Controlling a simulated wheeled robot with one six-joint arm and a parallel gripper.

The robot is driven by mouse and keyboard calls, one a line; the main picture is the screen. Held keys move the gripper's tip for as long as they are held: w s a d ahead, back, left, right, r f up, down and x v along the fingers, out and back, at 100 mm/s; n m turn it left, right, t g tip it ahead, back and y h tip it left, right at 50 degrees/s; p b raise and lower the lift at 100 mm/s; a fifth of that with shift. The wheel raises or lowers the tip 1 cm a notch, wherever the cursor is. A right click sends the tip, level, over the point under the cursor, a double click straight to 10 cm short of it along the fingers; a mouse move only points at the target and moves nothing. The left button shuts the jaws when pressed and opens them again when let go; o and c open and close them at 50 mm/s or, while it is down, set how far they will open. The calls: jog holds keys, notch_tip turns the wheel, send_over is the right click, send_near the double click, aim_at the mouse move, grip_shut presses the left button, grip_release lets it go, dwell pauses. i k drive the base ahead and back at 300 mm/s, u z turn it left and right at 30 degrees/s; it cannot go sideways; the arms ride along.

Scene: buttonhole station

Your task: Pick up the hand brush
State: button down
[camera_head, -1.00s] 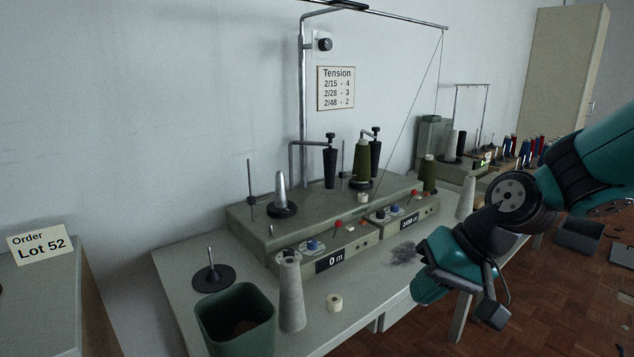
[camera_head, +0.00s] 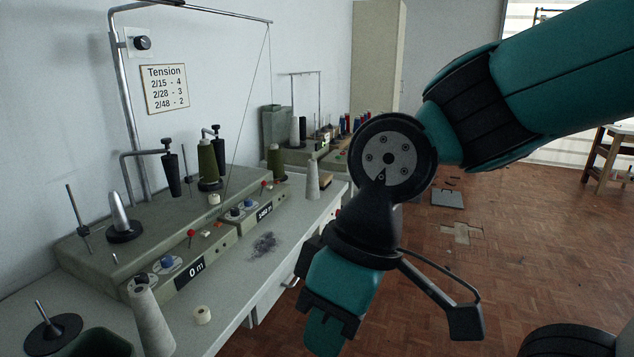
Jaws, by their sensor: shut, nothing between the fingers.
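I cannot make out a hand brush for certain in this view. A small tan block-like thing (camera_head: 321,151) lies by the rear machine, too small and dark to name. My gripper (camera_head: 326,335) hangs at the lower middle, pointing down, in front of the bench's right edge. It is shut and holds nothing that I can see. Its tips are partly hidden by its own body.
A grey bench (camera_head: 225,290) carries a winding machine (camera_head: 150,225), a grey cone (camera_head: 150,318), a small cream spool (camera_head: 202,315) and a dark lint patch (camera_head: 264,244). A grey flat pan-like thing (camera_head: 447,199) lies on the parquet. Floor to the right is largely open.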

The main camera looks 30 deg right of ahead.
aim_at(326, 180)
jog(key=z, duration=0.65)
jog(key=i, duration=0.75)
jog(key=z, duration=1)
jog(key=i, duration=1.65)
jog(key=u, duration=1.05)
jog(key=i, duration=0.7)
jog(key=u, duration=0.65)
